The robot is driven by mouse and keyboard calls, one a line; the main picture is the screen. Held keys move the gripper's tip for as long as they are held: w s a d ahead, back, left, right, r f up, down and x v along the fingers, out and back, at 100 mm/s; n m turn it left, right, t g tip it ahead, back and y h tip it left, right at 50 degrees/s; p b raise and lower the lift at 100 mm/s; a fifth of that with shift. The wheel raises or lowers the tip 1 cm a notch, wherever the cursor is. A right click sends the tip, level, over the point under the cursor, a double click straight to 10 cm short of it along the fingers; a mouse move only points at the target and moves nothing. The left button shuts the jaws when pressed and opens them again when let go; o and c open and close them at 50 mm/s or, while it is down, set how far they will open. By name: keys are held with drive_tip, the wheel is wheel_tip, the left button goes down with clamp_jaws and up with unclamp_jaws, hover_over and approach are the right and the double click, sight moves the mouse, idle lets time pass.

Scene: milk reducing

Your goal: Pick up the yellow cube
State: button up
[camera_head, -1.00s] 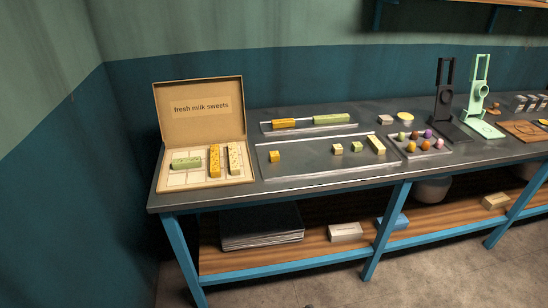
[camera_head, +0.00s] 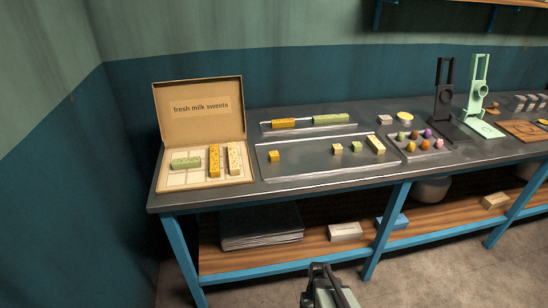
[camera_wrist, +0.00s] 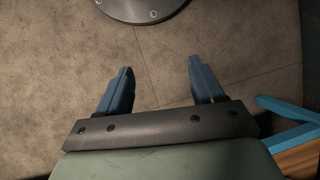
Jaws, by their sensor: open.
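The yellow cube (camera_head: 274,156) is a small orange-yellow block on the left part of the front metal tray (camera_head: 300,172), in the head view. My gripper (camera_wrist: 160,84) shows in the wrist view with its two blue fingers wide apart and nothing between them, above the floor. In the head view the end of my arm (camera_head: 325,285) shows at the bottom edge, in front of the bench and well apart from the cube. The cube is not in the wrist view.
An open sweets box (camera_head: 203,185) with several bars stands left of the tray. A back tray (camera_head: 290,130) holds longer bars. A tray of coloured balls (camera_head: 420,152) is further right.

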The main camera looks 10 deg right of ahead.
drive_tip(key=w+d+r+m+t+y, duration=0.1)
drive_tip(key=w+d+r+t, duration=0.1)
drive_tip(key=w+d+r, duration=0.9)
drive_tip(key=w+d+r+t+y, duration=0.1)
drive_tip(key=w+d+r+t, duration=0.1)
drive_tip(key=w+d+r, duration=0.65)
drive_tip(key=w+d+r+n+t+h, duration=0.1)
drive_tip(key=w+d+r+t, duration=0.1)
drive_tip(key=d+r, duration=1.4)
drive_tip(key=w+d+r+t+h, duration=0.1)
drive_tip(key=w+d+r+t, duration=0.15)
drive_tip(key=d+r, duration=1.35)
drive_tip(key=w+a+r+n, duration=0.3)
drive_tip(key=w+a, duration=0.1)
drive_tip(key=w, duration=0.1)
drive_tip(key=n+g+y, duration=0.2)
drive_tip(key=n+g, duration=0.2)
drive_tip(key=n, duration=1.2)
hover_over(274, 153)
drive_tip(key=d, duration=0.2)
drive_tip(key=f, duration=0.4)
drive_tip(key=shift+s+d+f, duration=0.2)
drive_tip(key=shift+y, duration=0.3)
drive_tip(key=shift+x, duration=3.15)
drive_tip(key=shift+w+d, duration=0.2)
drive_tip(key=c, duration=1.1)
